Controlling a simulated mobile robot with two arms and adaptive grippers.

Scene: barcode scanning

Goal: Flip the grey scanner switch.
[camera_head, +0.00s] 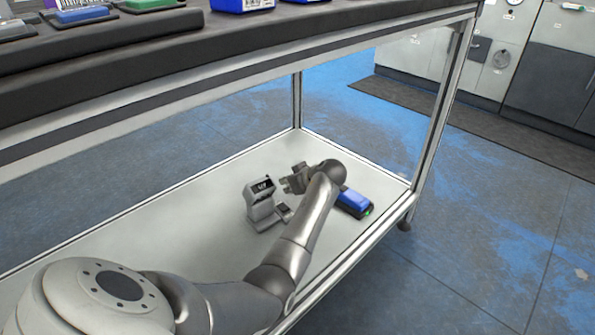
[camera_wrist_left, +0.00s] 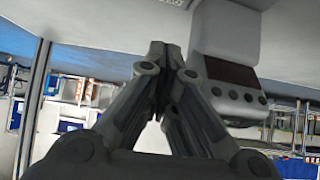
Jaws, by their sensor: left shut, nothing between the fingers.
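The grey scanner (camera_head: 262,207) stands upright on the lower shelf, with a dark display near its top. A small block with a dark top (camera_head: 284,210) sits low at its right side; I cannot tell whether this is the switch. My left gripper (camera_head: 286,184) is shut and empty, just right of the scanner's upper part. In the left wrist view the shut fingertips (camera_wrist_left: 158,50) point toward the pale shelf surface. A grey body (camera_wrist_left: 228,40) with a dark panel and several round buttons, apparently the scanner, is close on their right. Contact is unclear. My right gripper is out of view.
A blue and black device (camera_head: 354,202) with a green light lies on the shelf (camera_head: 190,205), right of my left wrist. The dark tabletop (camera_head: 120,62) is overhead with several items. A metal post (camera_head: 437,115) bounds the right side. The shelf's left part is clear.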

